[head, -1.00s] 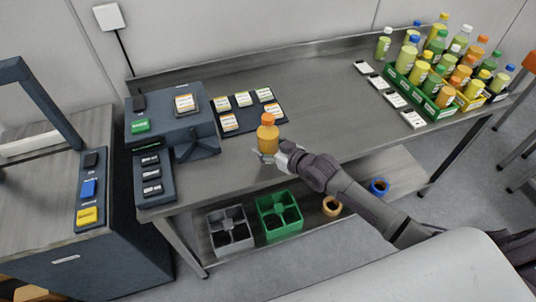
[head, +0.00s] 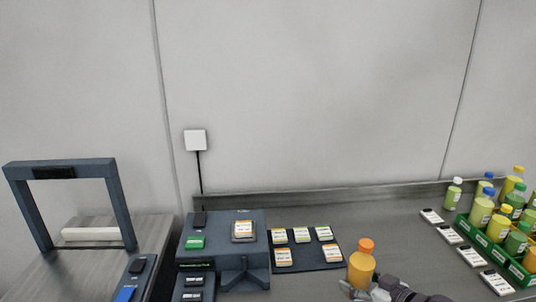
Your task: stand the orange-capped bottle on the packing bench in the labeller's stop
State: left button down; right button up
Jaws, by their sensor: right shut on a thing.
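The orange-capped bottle (head: 362,268), filled with orange liquid, is upright in my right gripper (head: 358,291) near the bottom edge of the head view. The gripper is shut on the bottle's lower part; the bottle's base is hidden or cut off. The dark blue labeller (head: 229,228) stands to the left on the packing bench (head: 392,215). Its stop (head: 247,277), an angled block at its front, looks empty. The bottle is to the right of the stop and apart from it. My left gripper is not in view.
A dark mat (head: 310,262) with several label stacks lies between labeller and bottle. White cards (head: 450,234) and a green crate (head: 474,240) of several bottles stand at the right. A dark frame (head: 115,205) stands over the left machine. A raised ledge borders the bench's back.

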jog(key=s+a+r, duration=0.1)
jog(key=s+a, duration=0.6)
jog(key=a, duration=0.1)
jog(key=s+d+r+m+t+h, duration=0.1)
jog(key=s+r+m+h, duration=0.4)
jog(key=r+h, duration=0.1)
jog(key=shift+d+r+t, duration=0.25)
jog(key=shift+r+t, duration=0.05)
jog(key=shift+r, duration=0.1)
jog(key=shift+w+d, duration=0.1)
jog(key=shift+w, duration=0.05)
